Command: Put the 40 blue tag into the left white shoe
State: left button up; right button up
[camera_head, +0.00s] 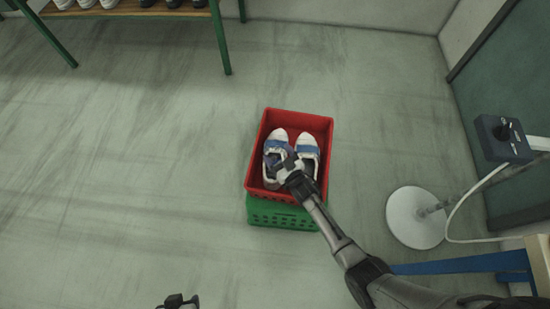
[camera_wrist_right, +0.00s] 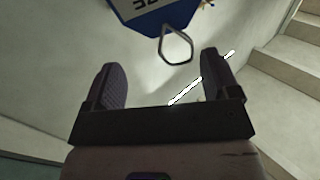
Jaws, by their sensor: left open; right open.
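Two white shoes with blue parts lie side by side in a red crate (camera_head: 259,150): the left white shoe (camera_head: 278,135) and the right one (camera_head: 307,140). My right gripper (camera_head: 284,168) is over the left shoe's opening and hides part of it. In the right wrist view it is open (camera_wrist_right: 175,85). A blue tag (camera_wrist_right: 150,27) with a pale label and dark, partly cut-off characters lies just beyond the fingertips. Its metal loop (camera_wrist_right: 176,48) points back between the fingers. I cannot make out the tag clearly in the head view. My left gripper (camera_head: 178,302) is open at the bottom edge, away from the crate.
The red crate stands on a green crate (camera_head: 282,216). A shelf (camera_head: 130,8) with shoes is at the top left. At the right are a round white base (camera_head: 415,218), a dark control box (camera_head: 503,139) and a blue-framed table (camera_head: 460,263). The floor left of the crates is clear.

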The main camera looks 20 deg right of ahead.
jog(key=s+d+r+p, duration=0.8)
jog(key=r+p, duration=0.1)
jog(key=r, duration=0.1)
jog(key=shift+s+r, duration=0.25)
jog(key=shift+r, duration=0.05)
dwell(0.4)
